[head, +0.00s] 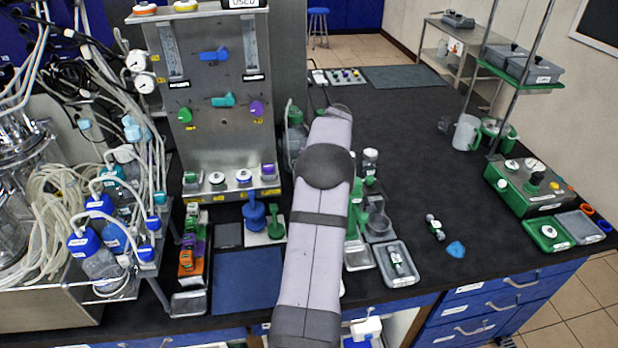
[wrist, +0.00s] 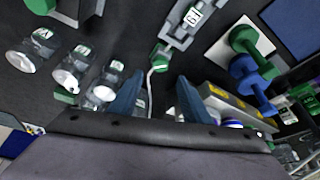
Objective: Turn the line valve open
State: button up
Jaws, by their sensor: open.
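A metal panel (head: 205,75) at the upper left of the head view carries a blue handle (head: 214,54), a teal handle (head: 222,100), a green knob (head: 184,115) and a purple knob (head: 257,108). The blue and teal handles lie roughly level. I cannot tell which is the line valve; no label for it is readable. In the wrist view my gripper (wrist: 160,100) is open, its two blue-grey fingers apart. A green-capped piece with a pale tube (wrist: 158,64) shows beyond and between them. My arm hides the gripper in the head view.
Blue (head: 255,212) and green (head: 276,222) stands are near the panel's foot. Several clear jars (wrist: 73,66) lie left of the fingers in the wrist view. Tubing and bottles (head: 95,250) crowd the left. The dark bench (head: 410,130) is mostly clear at right, before a green box (head: 530,186).

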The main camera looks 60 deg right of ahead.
jog(key=shift+p+x, duration=1.35)
jog(key=shift+x, duration=2.35)
jog(key=shift+w, duration=0.1)
jog(key=c, duration=1)
jog(key=shift+c, duration=0.2)
